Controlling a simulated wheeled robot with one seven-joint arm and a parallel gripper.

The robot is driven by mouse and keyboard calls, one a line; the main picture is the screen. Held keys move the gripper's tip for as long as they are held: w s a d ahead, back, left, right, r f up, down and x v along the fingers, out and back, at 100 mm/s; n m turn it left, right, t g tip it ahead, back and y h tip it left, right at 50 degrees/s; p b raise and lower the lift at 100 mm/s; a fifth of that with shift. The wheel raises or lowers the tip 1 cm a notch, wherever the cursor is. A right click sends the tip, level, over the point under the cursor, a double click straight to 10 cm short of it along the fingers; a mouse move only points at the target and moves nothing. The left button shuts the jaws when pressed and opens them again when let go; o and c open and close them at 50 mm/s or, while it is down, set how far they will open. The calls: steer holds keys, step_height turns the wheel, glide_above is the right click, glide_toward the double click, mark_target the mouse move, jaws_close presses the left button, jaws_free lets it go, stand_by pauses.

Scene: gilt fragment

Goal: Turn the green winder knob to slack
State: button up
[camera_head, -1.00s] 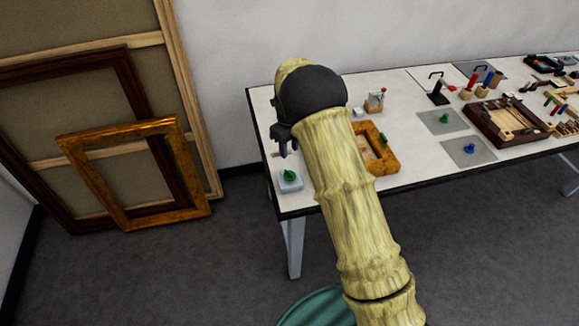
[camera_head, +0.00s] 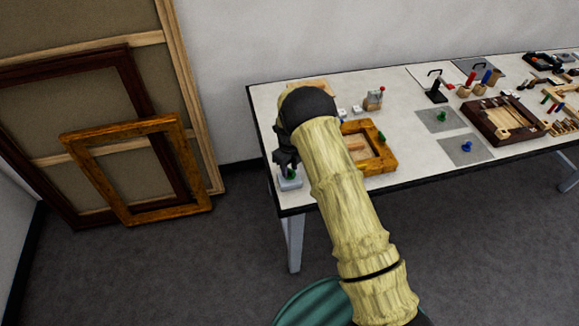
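A small green knob (camera_head: 291,173) stands on a pale grey block (camera_head: 289,183) at the table's front left corner. My dark gripper (camera_head: 286,160) points down right over this knob and hides part of it. I cannot tell whether the fingers touch the knob or whether they are open or shut. Another green knob (camera_head: 381,136) is at the right edge of the gilt frame piece (camera_head: 381,165). A third green knob (camera_head: 442,116) stands on a grey mat. The frames do not show which of them is the winder knob.
My arm covers part of the gilt piece. A blue knob (camera_head: 467,147) stands on a nearer grey mat (camera_head: 455,156). A dark wooden tray (camera_head: 478,125) and several small tools lie further right. Large frames (camera_head: 130,160) lean on the wall at left.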

jaws_close()
steer(key=shift+n+b, duration=0.35)
steer(key=shift+n, duration=0.05)
